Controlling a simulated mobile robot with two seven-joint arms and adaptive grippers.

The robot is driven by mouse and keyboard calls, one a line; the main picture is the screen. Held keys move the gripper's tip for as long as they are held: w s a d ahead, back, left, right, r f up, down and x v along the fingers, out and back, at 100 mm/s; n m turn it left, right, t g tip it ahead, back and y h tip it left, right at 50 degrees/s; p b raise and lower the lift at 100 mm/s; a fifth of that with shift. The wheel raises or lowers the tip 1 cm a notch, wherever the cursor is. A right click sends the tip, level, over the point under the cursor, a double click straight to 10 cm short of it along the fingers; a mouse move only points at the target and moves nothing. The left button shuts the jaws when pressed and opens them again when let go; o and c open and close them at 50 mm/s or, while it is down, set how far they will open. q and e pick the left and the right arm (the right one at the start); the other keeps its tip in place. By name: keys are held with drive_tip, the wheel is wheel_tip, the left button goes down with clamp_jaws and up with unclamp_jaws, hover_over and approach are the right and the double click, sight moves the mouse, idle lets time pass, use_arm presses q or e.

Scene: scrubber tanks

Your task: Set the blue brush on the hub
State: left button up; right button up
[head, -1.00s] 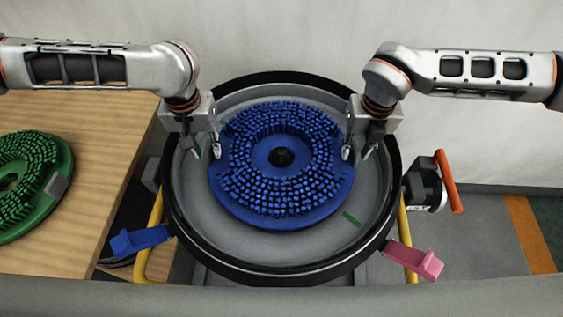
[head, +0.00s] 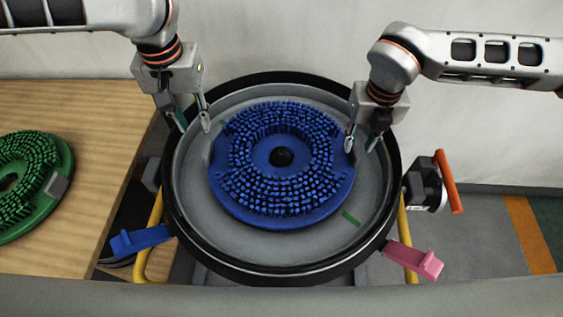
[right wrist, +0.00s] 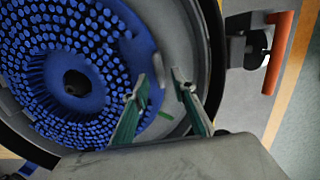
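The blue brush (head: 281,195) lies bristles up inside the round grey tank (head: 190,215), with a dark hole at its centre. The hub itself does not show apart from that dark centre. My left gripper (head: 193,124) is open and empty above the tank's left rim, up and left of the brush and apart from it. My right gripper (head: 361,146) is open beside the brush's right edge.
A green brush (head: 35,180) lies on the wooden table (head: 90,200) at left. A blue lever (head: 140,240) and a pink lever (head: 415,261) stick out from the tank's lower sides. An orange-handled part (head: 448,182) stands at the right. Green marks show on the tank floor.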

wheel_tip(320, 180, up, 8)
drive_tip(key=shift+s+r, duration=0.25)
drive_tip(key=shift+s, duration=0.15)
idle(0.4)
